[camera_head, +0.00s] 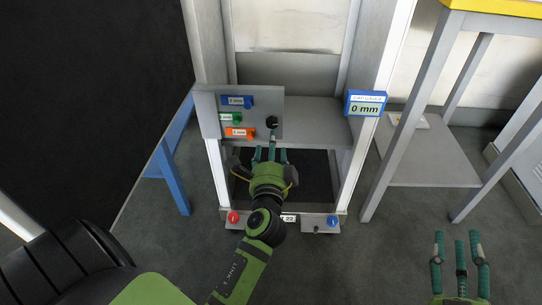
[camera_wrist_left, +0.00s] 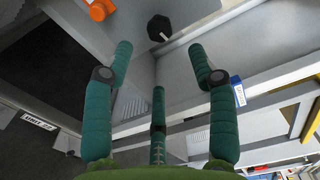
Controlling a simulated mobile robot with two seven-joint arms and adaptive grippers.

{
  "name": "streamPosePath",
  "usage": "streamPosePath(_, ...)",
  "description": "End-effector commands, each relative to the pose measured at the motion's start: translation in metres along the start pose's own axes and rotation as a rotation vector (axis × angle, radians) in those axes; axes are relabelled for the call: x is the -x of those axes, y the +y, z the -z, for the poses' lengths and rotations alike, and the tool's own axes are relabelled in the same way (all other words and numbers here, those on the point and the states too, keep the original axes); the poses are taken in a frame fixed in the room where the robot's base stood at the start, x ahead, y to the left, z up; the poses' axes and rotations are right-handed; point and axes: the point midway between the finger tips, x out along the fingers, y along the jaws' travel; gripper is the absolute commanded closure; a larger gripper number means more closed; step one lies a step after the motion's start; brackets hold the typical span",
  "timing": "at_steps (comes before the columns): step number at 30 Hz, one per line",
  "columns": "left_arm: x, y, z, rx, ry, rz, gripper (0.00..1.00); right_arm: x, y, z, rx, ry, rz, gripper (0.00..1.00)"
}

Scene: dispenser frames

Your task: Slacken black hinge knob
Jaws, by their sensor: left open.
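The black hinge knob (camera_head: 272,122) sits at the lower right of a grey panel (camera_head: 208,118) on the dispenser frame. In the left wrist view the knob (camera_wrist_left: 159,27) shows as a dark faceted head at the top. My left gripper (camera_head: 271,148) is just below and in front of the knob, its teal fingers spread and pointing at the panel. In the left wrist view the left gripper (camera_wrist_left: 160,58) has nothing between its fingers, and the knob lies beyond the tips. My right gripper (camera_head: 460,242) is at the bottom right, fingers up, apart and empty.
Blue, green and orange (camera_head: 240,132) labelled knobs sit left of the black one. A blue gauge (camera_head: 366,104) reads 0 mm. A red knob (camera_head: 233,217) and a blue knob (camera_head: 332,220) sit on the base. A yellow-topped table (camera_head: 435,158) stands right. Floor between is clear.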

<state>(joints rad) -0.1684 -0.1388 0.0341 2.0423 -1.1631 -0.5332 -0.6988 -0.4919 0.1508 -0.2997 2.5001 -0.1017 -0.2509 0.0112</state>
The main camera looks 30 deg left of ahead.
Motion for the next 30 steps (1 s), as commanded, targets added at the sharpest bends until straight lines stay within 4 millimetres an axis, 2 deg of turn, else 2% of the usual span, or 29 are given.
streamPosePath(3,0.019,0.001,0.0,0.002,0.001,-0.002,0.42,0.0,0.0,0.0,0.0,0.0,0.0,0.6)
streamPosePath(7,0.029,0.0,0.0,0.001,0.001,0.0,0.42,0.0,0.0,0.0,0.0,0.0,0.0,0.6)
streamPosePath(25,0.031,0.0,0.001,0.005,0.003,0.001,0.42,0.0,0.0,0.0,0.0,0.0,0.0,0.6)
streamPosePath(28,0.034,-0.004,0.006,0.072,0.041,0.005,0.42,0.0,0.0,0.0,0.0,0.0,0.0,0.6)
streamPosePath(30,0.041,-0.01,0.018,0.188,0.11,0.005,0.42,0.0,0.0,0.0,0.0,0.0,0.0,0.6)
